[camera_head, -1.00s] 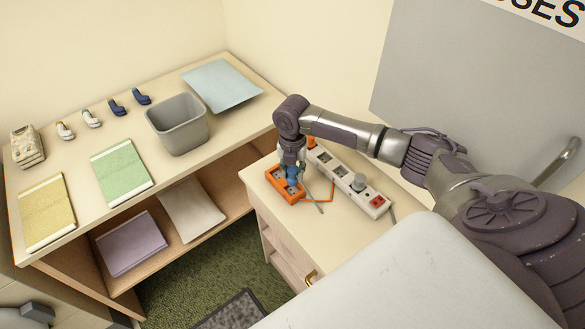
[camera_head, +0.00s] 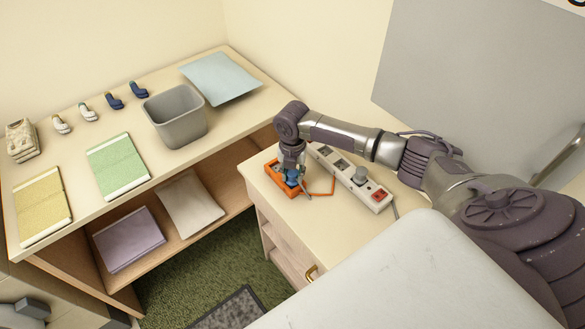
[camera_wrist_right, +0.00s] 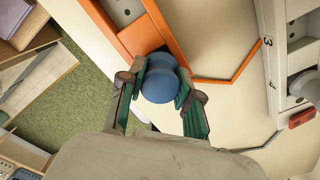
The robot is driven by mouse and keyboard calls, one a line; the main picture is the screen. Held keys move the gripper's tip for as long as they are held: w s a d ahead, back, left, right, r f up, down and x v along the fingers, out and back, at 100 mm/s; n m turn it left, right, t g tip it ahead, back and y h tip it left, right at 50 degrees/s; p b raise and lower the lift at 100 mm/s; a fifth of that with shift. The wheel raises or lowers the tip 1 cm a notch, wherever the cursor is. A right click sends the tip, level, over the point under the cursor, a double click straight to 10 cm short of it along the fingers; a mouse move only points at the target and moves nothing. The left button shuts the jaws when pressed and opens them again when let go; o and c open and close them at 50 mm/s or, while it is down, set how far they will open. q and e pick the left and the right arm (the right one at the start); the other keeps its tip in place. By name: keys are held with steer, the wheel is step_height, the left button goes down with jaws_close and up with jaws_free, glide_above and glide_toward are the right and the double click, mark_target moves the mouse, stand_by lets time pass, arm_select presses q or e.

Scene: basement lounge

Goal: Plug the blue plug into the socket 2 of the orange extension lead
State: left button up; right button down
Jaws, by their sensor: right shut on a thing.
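My right gripper (camera_head: 291,168) is shut on the blue plug (camera_head: 291,180), over the orange extension lead (camera_head: 272,178) on the low cabinet. In the right wrist view, the blue plug (camera_wrist_right: 158,86) sits between the green-lined fingers of the right gripper (camera_wrist_right: 158,92). The end of the orange lead (camera_wrist_right: 137,36) shows just beyond it, and the plug overlaps its rim. The plug hides its own pins and the socket under it, so I cannot tell whether it is inserted. My left gripper is not in view.
A white power strip (camera_head: 345,172) with a grey plug and red switch lies right of the lead. An orange cable (camera_head: 332,186) runs between them. A grey bin (camera_head: 176,116) stands on the left shelf unit. The cabinet's front top (camera_head: 318,215) is clear.

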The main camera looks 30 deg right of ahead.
mark_target(292, 172)
steer(key=c, duration=0.7)
jaws_free()
steer(key=shift+r, duration=0.15)
step_height(292, 172, up, 12)
steer(key=shift+f, duration=0.1)
steer(key=shift+f, duration=0.1)
